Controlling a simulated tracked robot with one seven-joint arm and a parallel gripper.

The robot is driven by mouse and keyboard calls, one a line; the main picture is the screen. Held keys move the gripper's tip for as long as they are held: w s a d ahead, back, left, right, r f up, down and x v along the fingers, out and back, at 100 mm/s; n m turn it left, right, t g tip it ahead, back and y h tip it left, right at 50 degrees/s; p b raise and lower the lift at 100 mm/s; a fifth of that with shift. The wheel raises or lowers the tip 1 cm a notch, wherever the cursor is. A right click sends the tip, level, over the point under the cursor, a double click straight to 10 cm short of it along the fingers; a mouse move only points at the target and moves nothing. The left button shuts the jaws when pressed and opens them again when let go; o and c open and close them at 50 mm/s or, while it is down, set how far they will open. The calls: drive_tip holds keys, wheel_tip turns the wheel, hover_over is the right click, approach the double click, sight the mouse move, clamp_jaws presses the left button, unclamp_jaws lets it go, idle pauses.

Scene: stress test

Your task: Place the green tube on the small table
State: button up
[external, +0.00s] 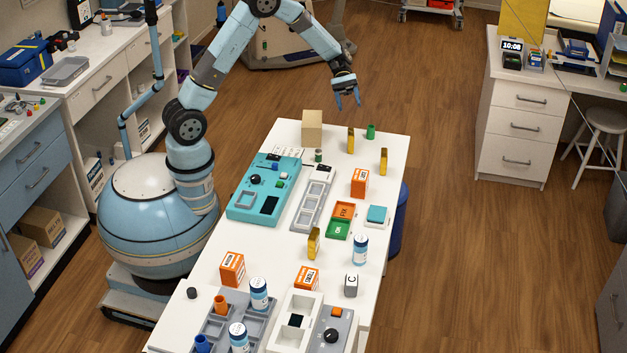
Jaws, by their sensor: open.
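A small green tube (371,131) stands upright near the far right end of the long white table (287,137), beside a yellow block. My gripper (348,106) hangs above the far end of this table, fingers pointing down, open and empty. In the picture it is up and to the left of the green tube, apart from it. A darker greenish cylinder (318,156) stands in front of the tan block. I cannot tell which surface is the small table; the long white table is the one under the objects.
A tan block (312,126), yellow blocks (351,140) (383,161) and an orange box (359,182) stand near the tube. A teal panel (245,205) lies at left. Bottles and trays crowd the near end. A drawer desk (513,120) is at right. Open floor lies between.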

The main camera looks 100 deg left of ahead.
drive_tip(key=s+d+r+m+g+y, duration=0.25)
drive_tip(key=s+d+r+m, duration=0.35)
drive_tip(key=d, duration=0.4)
drive_tip(key=s+d+r+m+g+y, duration=0.2)
drive_tip(key=s+d+r+m+y, duration=0.15)
drive_tip(key=s+d+r, duration=0.5)
drive_tip(key=s+d+r+m+t+y, duration=0.1)
drive_tip(key=s+d+m+t+y, duration=0.1)
drive_tip(key=s, duration=0.5)
drive_tip(key=s+d+r+m+t+y, duration=0.2)
drive_tip(key=s+d+m+y, duration=0.2)
drive_tip(key=s+d+m, duration=0.2)
drive_tip(key=shift+s+d+r+m, duration=0.2)
drive_tip(key=shift+s+m, duration=0.35)
drive_tip(key=shift+s, duration=0.25)
drive_tip(key=shift+o, duration=0.4)
drive_tip(key=shift+s+m+t, duration=0.3)
drive_tip(key=shift+s+t, duration=0.15)
drive_tip(key=shift+s, duration=0.05)
